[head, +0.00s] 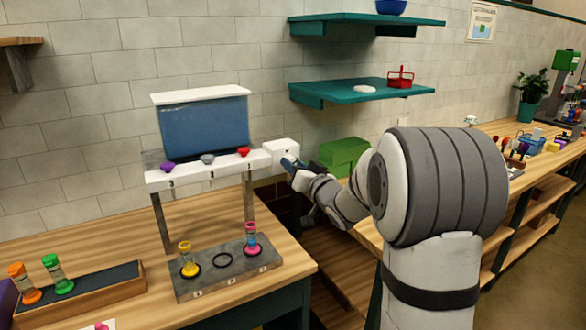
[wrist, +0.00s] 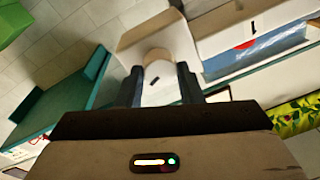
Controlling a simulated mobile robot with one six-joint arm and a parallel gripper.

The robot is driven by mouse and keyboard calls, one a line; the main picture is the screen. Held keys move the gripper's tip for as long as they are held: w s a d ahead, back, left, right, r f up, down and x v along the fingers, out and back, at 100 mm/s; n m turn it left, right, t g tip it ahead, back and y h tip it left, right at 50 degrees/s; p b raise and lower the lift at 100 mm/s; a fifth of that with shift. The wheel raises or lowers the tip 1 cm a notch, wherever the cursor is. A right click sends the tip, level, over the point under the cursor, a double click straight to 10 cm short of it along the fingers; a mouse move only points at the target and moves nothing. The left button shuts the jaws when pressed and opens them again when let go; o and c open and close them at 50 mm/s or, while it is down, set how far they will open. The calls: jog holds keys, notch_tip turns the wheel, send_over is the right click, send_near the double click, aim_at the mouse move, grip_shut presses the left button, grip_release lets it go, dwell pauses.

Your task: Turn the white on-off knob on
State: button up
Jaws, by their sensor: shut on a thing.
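The white on-off knob (wrist: 158,93) shows in the wrist view with a short dark mark on its face. It sits on a white box (wrist: 180,42), which also shows in the head view (head: 281,147) at the right end of the dispenser. My gripper (wrist: 160,88) is shut on the knob, with one dark finger on each side of it. In the head view my gripper (head: 291,166) reaches the front of the box and hides the knob. The dispenser carries a blue tank (head: 205,130).
Purple (head: 167,167), grey (head: 207,158) and red (head: 243,152) knobs line the dispenser front. Below, a grey base (head: 222,279) holds a yellow vase (head: 188,260) and a pink vase (head: 252,241). A green box (head: 343,154) stands behind my arm; teal shelves (head: 362,92) hang above.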

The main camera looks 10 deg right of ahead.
jog(key=shift+f+m+h, duration=0.15)
jog(key=shift+f+m, duration=0.05)
jog(key=shift+m, duration=1.05)
jog(key=shift+f+m+h, duration=0.15)
jog(key=shift+f+m, duration=0.05)
jog(key=shift+m, duration=1.05)
jog(key=o, duration=1)
jog(key=shift+r, duration=0.25)
jog(key=shift+s, duration=0.1)
jog(key=b+v, duration=0.1)
jog(key=v, duration=0.6)
jog(key=shift+s+d+f+b, duration=0.1)
jog(key=shift+s+f+b, duration=0.1)
jog(key=shift+s+b, duration=0.2)
